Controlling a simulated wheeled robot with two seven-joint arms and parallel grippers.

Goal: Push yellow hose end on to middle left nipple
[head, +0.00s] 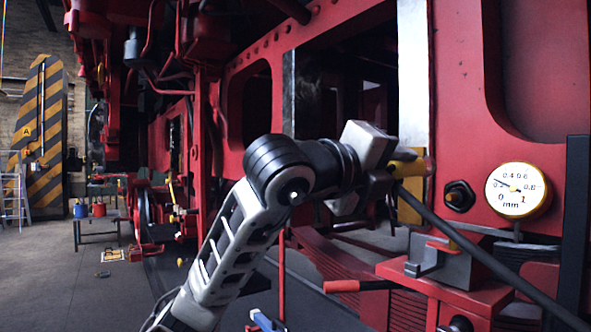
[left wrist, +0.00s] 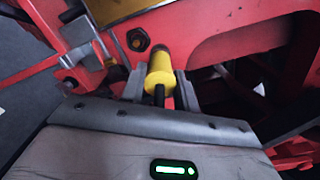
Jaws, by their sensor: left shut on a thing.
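The yellow hose end (head: 407,168) is in the jaws of my left gripper (head: 385,178), in front of the red frame. In the left wrist view the yellow hose end (left wrist: 160,74) stands between the two grey fingers (left wrist: 160,88), pointing away from the camera toward the red frame. A darker round tip shows at its far end; I cannot tell whether this is a nipple or the hose end's own mouth. A black hose (head: 480,255) runs from it down to the right. No nipple shows clearly. My right gripper is not in view.
A hex nut fitting (head: 459,196) sits on the red frame beside the hose end. Open floor (head: 60,270) is at the left.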

